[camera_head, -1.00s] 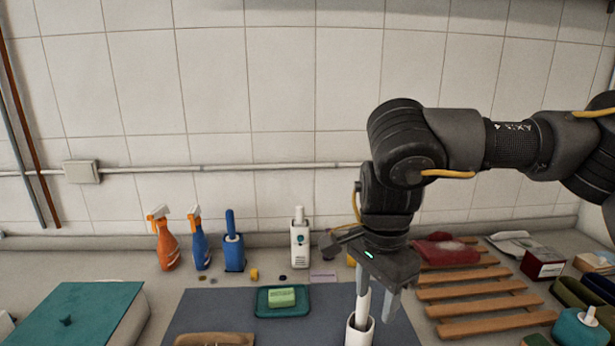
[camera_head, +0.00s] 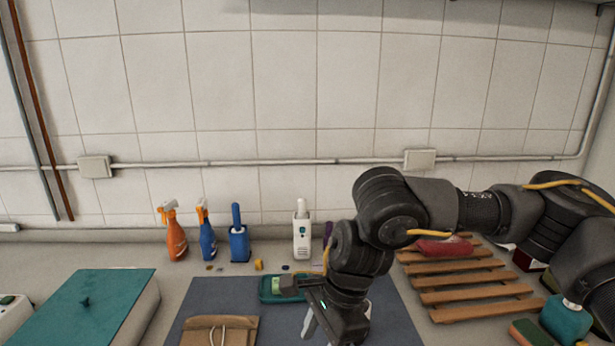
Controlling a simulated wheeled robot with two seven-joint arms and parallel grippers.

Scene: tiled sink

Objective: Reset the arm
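My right arm comes in from the right, and its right gripper (camera_head: 314,326) points down over the front of the grey mat (camera_head: 240,296). One pale finger shows at its left side. The other is mostly hidden by the gripper body, so I cannot tell how far apart they are. A white holder (camera_head: 367,309) is mostly hidden behind the gripper. My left gripper is not in view.
A teal dish (camera_head: 268,291) with green soap lies left of the gripper. A wooden rack (camera_head: 465,290) is at right, a teal-lidded box (camera_head: 85,305) at left. Orange (camera_head: 174,238) and blue (camera_head: 207,240) spray bottles and a white bottle (camera_head: 302,238) stand at the back wall.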

